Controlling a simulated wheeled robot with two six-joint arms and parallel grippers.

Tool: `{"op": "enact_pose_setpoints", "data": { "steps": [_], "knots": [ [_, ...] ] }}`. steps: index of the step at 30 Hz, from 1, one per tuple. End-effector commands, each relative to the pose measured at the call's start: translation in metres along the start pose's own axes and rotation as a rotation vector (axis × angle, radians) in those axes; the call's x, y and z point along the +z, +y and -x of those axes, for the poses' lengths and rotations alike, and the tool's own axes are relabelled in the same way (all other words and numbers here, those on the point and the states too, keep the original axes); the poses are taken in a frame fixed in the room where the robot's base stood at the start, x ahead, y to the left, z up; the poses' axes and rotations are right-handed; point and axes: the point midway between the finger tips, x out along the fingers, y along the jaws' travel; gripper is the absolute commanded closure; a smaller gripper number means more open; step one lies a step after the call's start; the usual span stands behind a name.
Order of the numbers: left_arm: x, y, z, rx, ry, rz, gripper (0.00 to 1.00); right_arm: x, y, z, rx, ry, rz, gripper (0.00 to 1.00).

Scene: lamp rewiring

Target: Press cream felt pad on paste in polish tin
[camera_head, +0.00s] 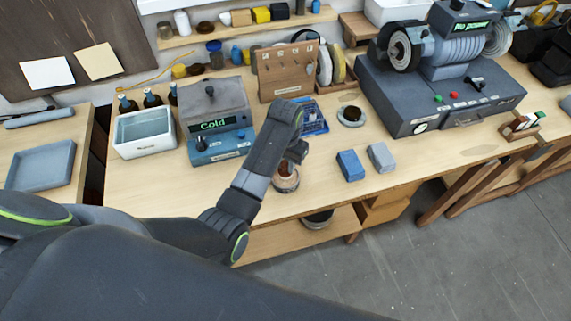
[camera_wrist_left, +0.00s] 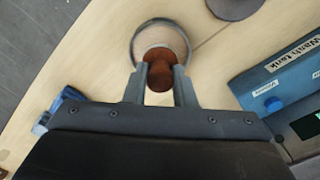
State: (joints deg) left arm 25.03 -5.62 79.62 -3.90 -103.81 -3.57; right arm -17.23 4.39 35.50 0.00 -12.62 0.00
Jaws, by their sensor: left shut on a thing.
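My left gripper (camera_head: 292,160) reaches down over the front of the bench. In the left wrist view its two fingers (camera_wrist_left: 160,88) are shut on a reddish-brown wooden knob (camera_wrist_left: 160,76). The knob stands over a round, rimmed tin (camera_wrist_left: 134,42), and a pale cream-pink disc (camera_wrist_left: 162,37) shows inside the rim. The disc looks like the felt pad under the knob, but I cannot tell it from the paste or see whether they touch. In the head view the tin (camera_head: 286,186) sits near the bench's front edge, partly hidden by the gripper. My right gripper is not in view.
A wash tank unit reading "Cold" (camera_head: 222,146) and a white basin (camera_head: 146,146) stand left of my arm. Blue (camera_head: 350,166) and grey-blue (camera_head: 381,158) blocks lie to the right. A polishing machine (camera_head: 440,95) stands back right. The bench between tin and blocks is clear.

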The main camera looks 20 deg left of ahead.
Motion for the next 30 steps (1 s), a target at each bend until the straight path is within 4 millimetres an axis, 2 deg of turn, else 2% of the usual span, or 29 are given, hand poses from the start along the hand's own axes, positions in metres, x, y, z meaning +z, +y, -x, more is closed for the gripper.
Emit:
{"op": "enact_pose_setpoints", "data": {
  "steps": [18,30],
  "knots": [
    [0.000,0.000,0.049,0.000,0.002,0.000,0.93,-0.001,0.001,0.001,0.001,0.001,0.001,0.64],
    [0.000,0.000,0.053,0.000,0.000,0.000,0.93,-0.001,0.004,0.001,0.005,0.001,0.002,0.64]
  ]
}}
